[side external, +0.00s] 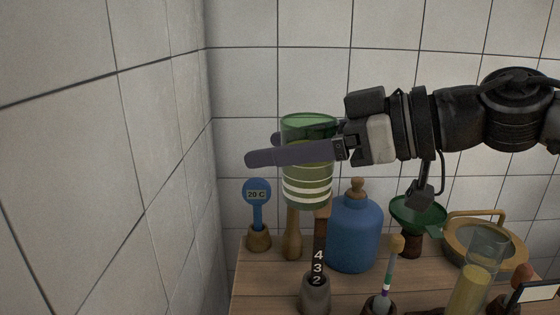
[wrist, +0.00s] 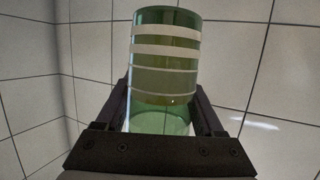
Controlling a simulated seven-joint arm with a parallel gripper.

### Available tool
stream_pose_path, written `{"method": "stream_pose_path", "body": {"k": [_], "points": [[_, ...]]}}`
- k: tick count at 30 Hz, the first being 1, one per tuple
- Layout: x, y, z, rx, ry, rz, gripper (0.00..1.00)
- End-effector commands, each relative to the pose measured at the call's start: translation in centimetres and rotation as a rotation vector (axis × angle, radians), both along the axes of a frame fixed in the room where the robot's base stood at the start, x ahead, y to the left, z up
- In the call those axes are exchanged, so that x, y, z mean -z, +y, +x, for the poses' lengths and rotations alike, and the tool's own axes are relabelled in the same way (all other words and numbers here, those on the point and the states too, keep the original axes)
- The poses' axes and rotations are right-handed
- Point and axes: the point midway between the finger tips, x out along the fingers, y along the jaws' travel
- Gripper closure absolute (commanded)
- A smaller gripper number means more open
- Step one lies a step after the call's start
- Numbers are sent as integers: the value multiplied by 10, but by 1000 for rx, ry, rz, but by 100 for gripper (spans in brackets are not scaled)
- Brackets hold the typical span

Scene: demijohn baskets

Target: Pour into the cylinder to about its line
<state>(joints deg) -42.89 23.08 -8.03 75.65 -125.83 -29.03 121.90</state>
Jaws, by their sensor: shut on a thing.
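My gripper (side external: 262,150) is shut on a green glass vessel (side external: 306,190) with several pale bands, high above the table. The vessel looks about upright and holds yellowish liquid in its banded part. It also shows between the fingers in the wrist view (wrist: 165,75), with the banded end at the top of the picture. A clear cylinder (side external: 487,247) stands on the table at the lower right, well right of and below the vessel. Yellow liquid (side external: 467,295) fills its lower part. Its base is cut off by the frame, and I cannot make out its line.
A blue stoppered bottle (side external: 354,235), green funnel (side external: 418,213) and round wooden-rimmed basket (side external: 480,225) stand on the wooden table (side external: 270,283). A blue "20 C" thermometer (side external: 257,195), numbered dark stick (side external: 318,260) and brush-like tool (side external: 391,268) stand upright. A pale card (side external: 540,291) is beside the cylinder.

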Motion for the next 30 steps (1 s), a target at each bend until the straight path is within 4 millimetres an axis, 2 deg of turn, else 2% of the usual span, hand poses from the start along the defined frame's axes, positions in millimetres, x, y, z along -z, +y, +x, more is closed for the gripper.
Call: {"method": "stream_pose_path", "body": {"k": [8,14,20,24,30], "points": [[-1,-33,22,53,1,-1,100],[-3,-73,43,114,1,-2,100],[-3,-135,68,206,4,-5,100],[-4,-188,84,285,3,-5,100],[-2,-260,95,394,4,-4,100]]}}
